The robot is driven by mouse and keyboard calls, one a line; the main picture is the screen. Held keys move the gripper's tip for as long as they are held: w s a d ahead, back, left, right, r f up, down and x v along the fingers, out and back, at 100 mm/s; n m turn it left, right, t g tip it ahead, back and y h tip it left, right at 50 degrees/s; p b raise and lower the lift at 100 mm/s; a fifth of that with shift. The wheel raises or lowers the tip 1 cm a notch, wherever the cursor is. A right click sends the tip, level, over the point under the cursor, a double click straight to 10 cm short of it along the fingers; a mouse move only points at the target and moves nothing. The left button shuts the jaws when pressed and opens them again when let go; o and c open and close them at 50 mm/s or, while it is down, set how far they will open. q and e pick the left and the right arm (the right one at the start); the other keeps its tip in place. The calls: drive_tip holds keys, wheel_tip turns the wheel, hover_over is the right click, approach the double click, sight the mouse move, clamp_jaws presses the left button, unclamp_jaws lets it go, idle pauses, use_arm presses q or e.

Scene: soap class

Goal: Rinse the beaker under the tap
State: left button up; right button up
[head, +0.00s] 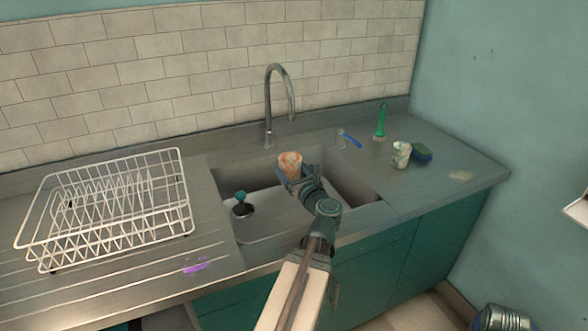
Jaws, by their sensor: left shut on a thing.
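The beaker (290,161), stained orange-brown, is held over the sink (347,185), roughly upright. My left gripper (293,177) is shut on it; its fingers hide the beaker's lower part. The chrome tap (268,105) stands behind the sink, and its curved spout ends above the beaker, apart from it. I see no water running. My right gripper is not in view.
A dark plunger-like thing (242,205) is in the sink's left part. A white wire rack (110,205) stands left. Right of the sink are a clear glass with a blue-handled tool (350,138), a green brush (381,120), a stained cup (401,154) and a sponge (422,152).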

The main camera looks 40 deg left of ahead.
use_arm(q)
drive_tip(key=w+a+f+b, duration=0.2)
drive_tip(key=w+a, duration=0.7)
drive_tip(key=a, duration=0.1)
drive_tip(key=shift+w+f+b, duration=0.2)
drive_tip(key=shift+f+b, duration=0.2)
idle(0.4)
drive_tip(key=shift+s, duration=0.1)
idle(0.4)
drive_tip(key=s+d, duration=0.5)
drive_tip(key=shift+d, duration=0.35)
idle(0.4)
drive_tip(key=shift+s, duration=0.15)
idle(1.1)
drive_tip(key=shift+s+d+r+p, duration=0.85)
drive_tip(key=shift+d+r+p, duration=0.1)
drive_tip(key=shift+r+p, duration=0.1)
drive_tip(key=shift+s+d+r+p, duration=0.8)
drive_tip(key=shift+d+r+p, duration=0.1)
drive_tip(key=shift+r+p, duration=0.1)
drive_tip(key=shift+w+d, duration=0.1)
